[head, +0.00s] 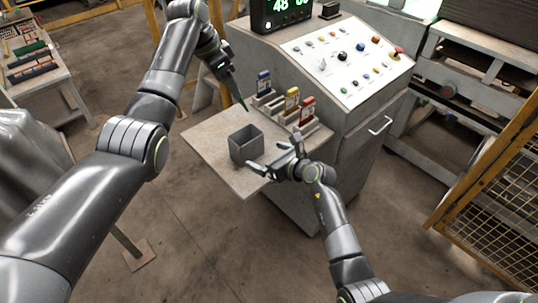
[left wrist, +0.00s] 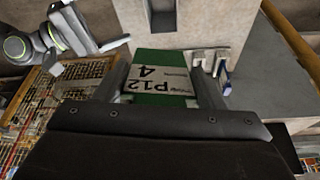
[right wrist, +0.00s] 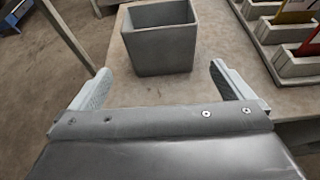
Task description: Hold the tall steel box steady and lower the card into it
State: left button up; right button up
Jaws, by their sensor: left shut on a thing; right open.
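The grey steel box (head: 240,149) stands upright and open-topped on the console's shelf. It also shows in the right wrist view (right wrist: 160,52). My left gripper (head: 235,92) is shut on a green and white card (left wrist: 155,85), marked "P12 4". In the head view the card (head: 241,103) hangs edge-on, above and behind the box, clear of it. My right gripper (head: 275,156) is open at the box's near right side. In the right wrist view its fingers (right wrist: 162,88) point at the box and spread wider than it, with the box just beyond the tips.
Grey racks hold a blue card (head: 263,81), a yellow card (head: 291,98) and a red card (head: 307,105) right of the box. The console panel (head: 345,55) with buttons rises behind them. The shelf (head: 205,140) is bare left of the box.

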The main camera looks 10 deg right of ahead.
aim_at(241, 144)
jog(key=shift+w, duration=0.2)
jog(key=shift+x, duration=5.8)
jog(key=shift+f, duration=0.1)
jog(key=c, duration=0.9)
